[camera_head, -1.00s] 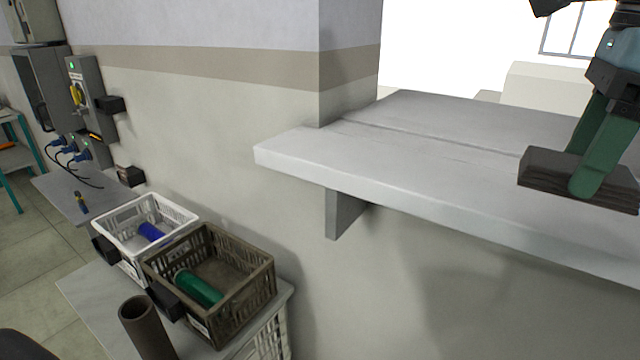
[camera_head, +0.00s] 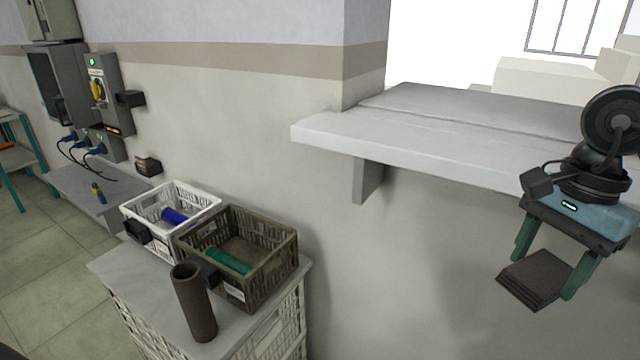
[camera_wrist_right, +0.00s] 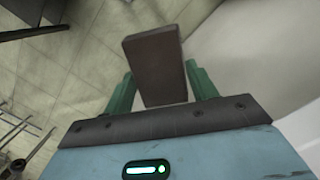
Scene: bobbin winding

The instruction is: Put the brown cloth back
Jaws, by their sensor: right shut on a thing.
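The brown cloth (camera_head: 540,278) is a dark brown, flat folded stack. My right gripper (camera_head: 541,272) is shut on it, with green fingers on either side, in front of the wall below the ledge in the head view. In the right wrist view the cloth (camera_wrist_right: 155,68) sits between the two green fingers of the gripper (camera_wrist_right: 160,88) and sticks out beyond them. My left gripper is not in view.
A grey ledge (camera_head: 430,135) juts from the wall behind my right gripper. A white crate (camera_head: 202,198) and a brown crate (camera_head: 270,262) with a green cylinder (camera_head: 228,261) stand at lower left, beside an upright brown tube (camera_head: 193,300).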

